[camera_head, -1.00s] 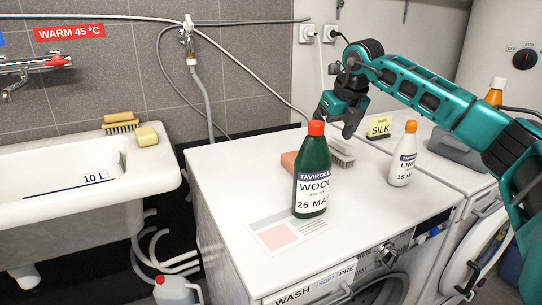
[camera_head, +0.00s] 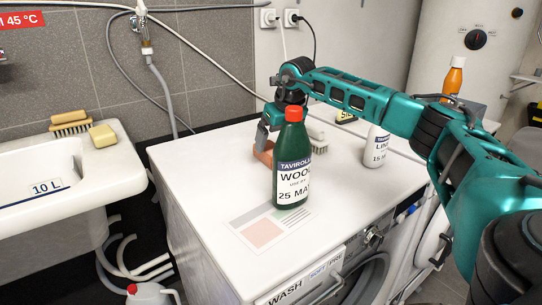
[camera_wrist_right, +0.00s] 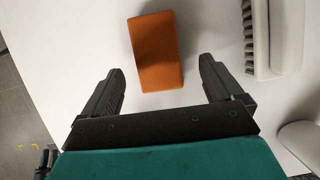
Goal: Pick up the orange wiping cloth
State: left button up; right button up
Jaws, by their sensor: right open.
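The orange wiping cloth (camera_wrist_right: 155,52) is a folded block lying flat on the white washing machine top. In the head view the cloth (camera_head: 262,154) shows just left of and behind the green bottle, partly hidden by the bottle and my gripper. My right gripper (camera_head: 265,138) is above the cloth, behind the bottle. In the wrist view its two fingers (camera_wrist_right: 160,82) are apart, with nothing between them. The cloth lies ahead of the fingertips, roughly centred between them, its near end close to their line. My left gripper is not in view.
The tall green WOOL bottle (camera_head: 291,165) stands in front of the cloth. A white bottle (camera_head: 376,147) stands to the right. A pale brush (camera_wrist_right: 259,38) lies right of the cloth. The sink (camera_head: 100,185) is at left. The machine top (camera_head: 205,165) is clear left of the cloth.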

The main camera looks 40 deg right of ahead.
aim_at(273, 149)
jog(key=x, duration=0.4)
jog(key=shift+a+f+b, duration=0.1)
jog(key=shift+f+b, duration=0.15)
jog(key=shift+b, duration=0.15)
jog(key=shift+c, duration=0.2)
jog(key=c, duration=1)
jog(key=shift+r, duration=0.1)
